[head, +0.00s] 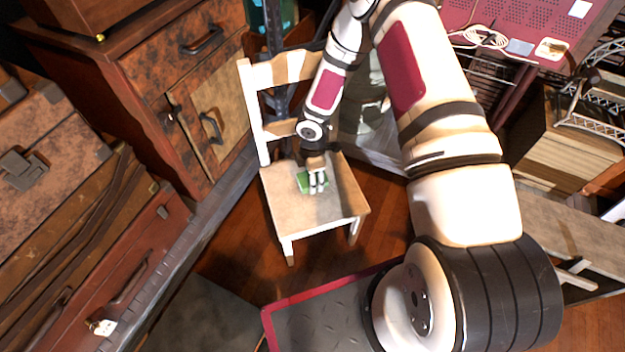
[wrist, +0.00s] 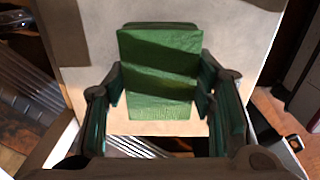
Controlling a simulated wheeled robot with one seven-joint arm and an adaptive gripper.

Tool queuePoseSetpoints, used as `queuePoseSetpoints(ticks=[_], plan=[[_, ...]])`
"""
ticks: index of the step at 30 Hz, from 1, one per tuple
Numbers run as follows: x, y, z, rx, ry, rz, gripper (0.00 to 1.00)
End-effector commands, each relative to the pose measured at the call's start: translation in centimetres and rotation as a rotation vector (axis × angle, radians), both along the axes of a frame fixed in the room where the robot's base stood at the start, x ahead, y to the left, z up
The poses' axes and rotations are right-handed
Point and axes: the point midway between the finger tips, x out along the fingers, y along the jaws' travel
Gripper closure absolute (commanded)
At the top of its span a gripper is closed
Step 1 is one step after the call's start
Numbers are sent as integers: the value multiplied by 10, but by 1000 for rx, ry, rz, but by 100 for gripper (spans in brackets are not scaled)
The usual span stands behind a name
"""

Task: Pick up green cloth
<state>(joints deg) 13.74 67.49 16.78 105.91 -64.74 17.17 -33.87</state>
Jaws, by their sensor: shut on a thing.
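The green cloth (wrist: 160,65) shows in the wrist view as a folded, block-like green piece between the fingers. In the head view the green cloth (head: 304,182) is at the seat of a small white wooden chair (head: 338,201), partly hidden by my gripper (head: 317,183). My gripper points down at the seat. In the wrist view my gripper (wrist: 161,92) has a finger at each side of the cloth and is shut on it. I cannot tell whether the cloth still touches the seat.
A wooden cabinet (head: 185,85) stands left of the chair, behind stacked old suitcases (head: 75,215). The chair's backrest (head: 285,72) rises behind my gripper. A maroon table (head: 535,25) and a wooden crate (head: 560,145) are at the right. Some wooden floor (head: 240,250) is clear.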

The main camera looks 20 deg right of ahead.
Motion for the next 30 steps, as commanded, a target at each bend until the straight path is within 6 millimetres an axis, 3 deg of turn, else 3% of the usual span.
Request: queuePoseSetpoints(ticks=[1,30], plan=[[-3,-1,9,-2,0,2,76],[-140,-37,17,1,3,-1,76]])
